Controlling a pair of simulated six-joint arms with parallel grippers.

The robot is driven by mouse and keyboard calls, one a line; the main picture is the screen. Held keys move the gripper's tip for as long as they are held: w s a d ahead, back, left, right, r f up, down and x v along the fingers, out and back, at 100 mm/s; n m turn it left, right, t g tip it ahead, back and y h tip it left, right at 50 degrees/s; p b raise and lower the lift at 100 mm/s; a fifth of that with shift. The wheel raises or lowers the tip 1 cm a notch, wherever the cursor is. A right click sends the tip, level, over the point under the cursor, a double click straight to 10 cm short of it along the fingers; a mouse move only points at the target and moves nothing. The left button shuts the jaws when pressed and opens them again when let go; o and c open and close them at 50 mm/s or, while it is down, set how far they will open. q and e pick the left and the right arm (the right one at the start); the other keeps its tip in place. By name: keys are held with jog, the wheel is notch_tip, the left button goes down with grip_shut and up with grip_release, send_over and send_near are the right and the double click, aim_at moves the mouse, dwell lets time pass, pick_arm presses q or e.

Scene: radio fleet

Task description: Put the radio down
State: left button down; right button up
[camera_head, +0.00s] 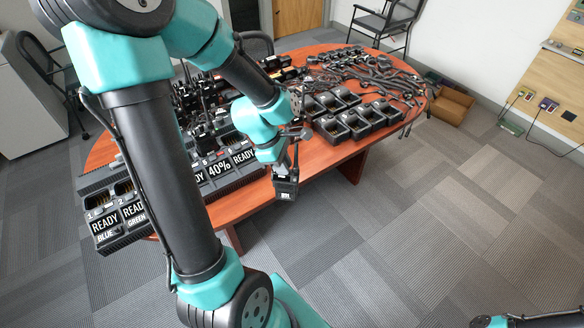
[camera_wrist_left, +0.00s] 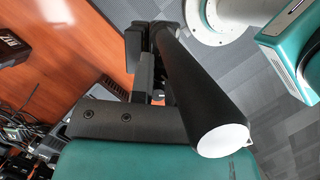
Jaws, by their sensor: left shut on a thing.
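A small black radio (camera_head: 286,188) hangs in my left gripper (camera_head: 290,160), beside the near edge of the table and apart from it, over the floor. The gripper is shut on it. In the left wrist view, a thick black rod with a pale end, apparently the radio's antenna (camera_wrist_left: 198,85), reaches close to the camera. The fingers (camera_wrist_left: 150,62) show behind it, and most of the radio's body is hidden there.
The reddish wooden table (camera_head: 310,168) holds charger banks (camera_head: 230,178) labelled READY and 40%, partly behind my left arm. Empty-looking black charger cups (camera_head: 355,122) and tangled cables (camera_head: 375,72) lie farther right. A strip of bare wood lies along the near edge. A brown box (camera_head: 450,104) stands beyond.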

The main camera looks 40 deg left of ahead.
pick_arm(q)
jog(key=w+a+f, duration=0.1)
jog(key=w+a, duration=0.9)
jog(key=a, duration=0.2)
jog(key=shift+w+a+f, duration=0.15)
jog(key=shift+w+f, duration=0.05)
jog(key=shift+f, duration=1.9)
jog(key=c, duration=1.5)
grip_release()
jog(key=o, duration=0.4)
